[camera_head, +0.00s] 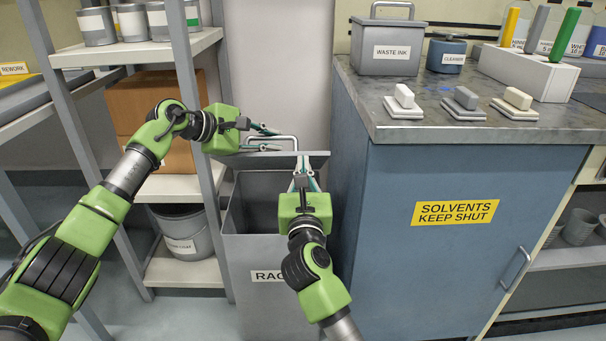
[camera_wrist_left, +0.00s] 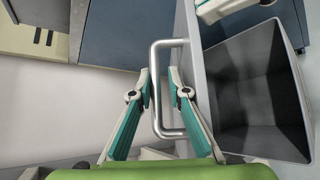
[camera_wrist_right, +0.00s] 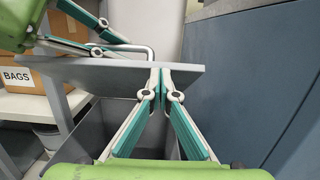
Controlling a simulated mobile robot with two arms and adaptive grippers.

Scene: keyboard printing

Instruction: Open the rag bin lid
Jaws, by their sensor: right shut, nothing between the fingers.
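The grey rag bin (camera_head: 275,285) stands between the shelf and the blue cabinet. Its lid (camera_head: 312,158) is raised, and the dark inside of the bin shows, also in the left wrist view (camera_wrist_left: 260,85). A metal loop handle (camera_wrist_left: 156,60) stands on the lid. My left gripper (camera_head: 272,139) is at the handle, its fingers (camera_wrist_left: 160,85) open on either side of the handle's bar. My right gripper (camera_head: 304,168) is shut and empty, its fingertips (camera_wrist_right: 160,73) at the lid's edge over the bin. Whether they touch the lid I cannot tell.
The blue solvents cabinet (camera_head: 445,260) stands close on the right, with a waste ink box (camera_head: 390,50) on its top. The shelf post (camera_head: 200,140) is close on the left. Cardboard boxes (camera_head: 140,98) and a pail (camera_head: 185,235) stand on the shelf.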

